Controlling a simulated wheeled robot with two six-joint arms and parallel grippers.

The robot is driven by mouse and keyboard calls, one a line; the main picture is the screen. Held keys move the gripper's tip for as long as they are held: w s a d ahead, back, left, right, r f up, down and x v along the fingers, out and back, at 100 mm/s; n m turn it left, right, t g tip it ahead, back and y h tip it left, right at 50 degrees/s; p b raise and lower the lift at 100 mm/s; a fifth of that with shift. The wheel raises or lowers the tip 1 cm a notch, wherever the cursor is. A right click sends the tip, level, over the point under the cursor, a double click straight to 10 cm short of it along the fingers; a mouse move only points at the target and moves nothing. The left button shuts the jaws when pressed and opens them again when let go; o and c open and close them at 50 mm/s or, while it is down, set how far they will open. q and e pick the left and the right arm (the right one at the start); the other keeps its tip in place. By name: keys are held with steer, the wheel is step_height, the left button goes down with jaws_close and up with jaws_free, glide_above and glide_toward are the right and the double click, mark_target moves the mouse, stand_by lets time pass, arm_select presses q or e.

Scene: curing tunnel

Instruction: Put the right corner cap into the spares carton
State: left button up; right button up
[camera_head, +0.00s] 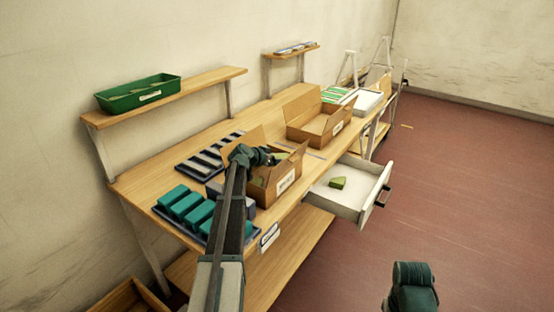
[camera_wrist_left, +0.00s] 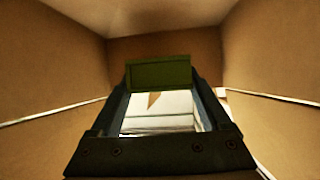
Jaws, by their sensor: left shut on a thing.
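The spares carton (camera_head: 286,182) is an open brown cardboard box with a white label, on the near part of the bench. My left gripper (camera_head: 270,158) is at its opening. In the left wrist view the carton walls (camera_wrist_left: 268,55) rise around my left gripper (camera_wrist_left: 160,85), which is shut on a green corner cap (camera_wrist_left: 160,72). The cap shows as a dark green block between the fingertips. Another green piece (camera_head: 337,183) lies in the open white drawer (camera_head: 347,206). My right gripper (camera_head: 412,285) is low at the right, empty floor around it; its jaws are not clear.
A second open carton (camera_head: 318,128) stands farther along the bench. Teal blocks (camera_head: 187,208) sit in a dark tray at the near left, with a slotted dark tray (camera_head: 212,155) behind. A green bin (camera_head: 138,93) is on the shelf. The drawer juts over the red floor.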

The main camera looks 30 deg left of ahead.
arm_select(q)
steer(key=o, duration=1.1)
steer(key=shift+o, duration=0.2)
steer(key=shift+r+p, duration=0.8)
steer(key=d+p+v, duration=0.1)
steer(key=p+v, duration=0.2)
steer(key=v, duration=0.4)
steer(key=shift+s+a, duration=0.3)
steer(key=shift+a, duration=0.15)
